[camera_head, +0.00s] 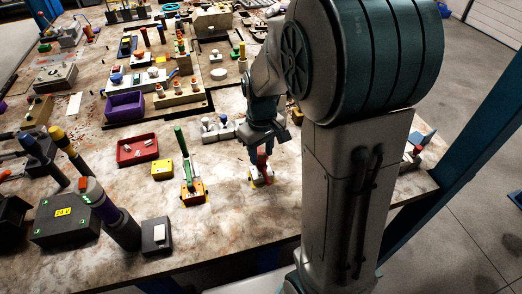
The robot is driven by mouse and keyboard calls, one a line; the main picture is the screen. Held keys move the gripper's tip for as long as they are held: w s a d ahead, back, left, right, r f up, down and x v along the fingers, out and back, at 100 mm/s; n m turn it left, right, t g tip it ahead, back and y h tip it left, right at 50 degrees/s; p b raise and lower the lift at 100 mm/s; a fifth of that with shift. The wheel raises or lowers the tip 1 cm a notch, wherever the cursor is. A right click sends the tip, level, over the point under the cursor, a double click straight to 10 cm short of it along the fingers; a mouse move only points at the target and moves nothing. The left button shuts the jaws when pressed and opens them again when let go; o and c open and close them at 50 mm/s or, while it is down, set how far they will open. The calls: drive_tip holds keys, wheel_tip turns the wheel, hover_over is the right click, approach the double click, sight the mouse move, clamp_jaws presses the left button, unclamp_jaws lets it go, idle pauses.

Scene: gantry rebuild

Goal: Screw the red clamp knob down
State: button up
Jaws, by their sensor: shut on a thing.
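My gripper (264,150) points down over the front middle of the table (230,222). It is shut on a small red part, the red clamp knob (262,160), which shows between and below its fingers. The knob is upright above a small base (258,180) with yellow and pale parts on the table. The fingers hide part of the knob, and its thread cannot be made out. My arm covers the right side of the view.
Left of my gripper stands a green-handled device (182,148) on an orange base. A yellow block (162,169), a red tray (137,150) and a purple bin (125,107) are farther left. Grey blocks (217,130) lie just behind.

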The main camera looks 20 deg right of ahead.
sight(261, 156)
drive_tip(key=shift+m, duration=1.4)
drive_tip(key=o, duration=0.8)
wheel_tip(261, 156, up, 14)
drive_tip(key=s+f+t, duration=0.1)
drive_tip(key=s, duration=0.3)
drive_tip(key=s+f+m+t, duration=0.1)
drive_tip(key=s+f, duration=0.1)
drive_tip(key=s, duration=0.3)
drive_tip(key=s+f+t, duration=0.1)
drive_tip(key=s+f, duration=0.1)
drive_tip(key=s, duration=0.3)
drive_tip(key=shift+s+a+m, duration=0.15)
drive_tip(key=shift+m, duration=0.15)
